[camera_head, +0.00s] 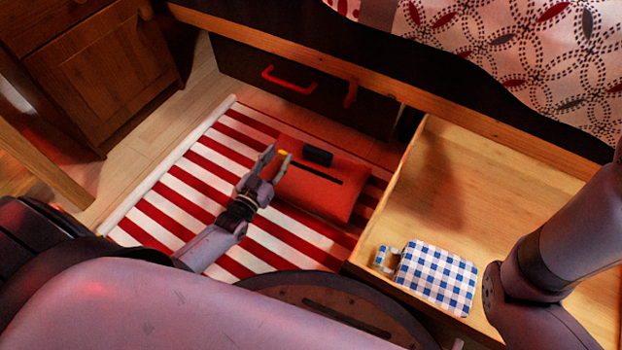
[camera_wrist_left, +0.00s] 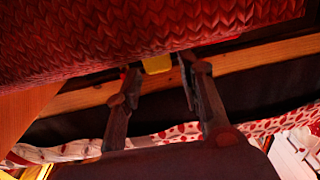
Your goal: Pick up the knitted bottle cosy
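The knitted bottle cosy (camera_head: 318,188) is a red, flat, padded piece with a dark slit, lying on a striped rug. Its braided red knit (camera_wrist_left: 120,35) fills the top of the left wrist view. A small yellow part (camera_head: 284,156) shows at its left end; a yellow piece (camera_wrist_left: 157,64) also shows between my fingertips in the wrist view. My left gripper (camera_head: 275,160) is at the cosy's left end, fingers apart. Whether they touch it, I cannot tell. My right arm enters from the right; its gripper is out of view.
The red-and-white striped rug (camera_head: 180,182) lies left of an open wooden drawer (camera_head: 490,190). A blue-checked, bottle-shaped item (camera_head: 437,277) lies in the drawer. A dark closed drawer with a red handle (camera_head: 288,82) stands behind. A wooden cabinet (camera_head: 105,75) is at upper left.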

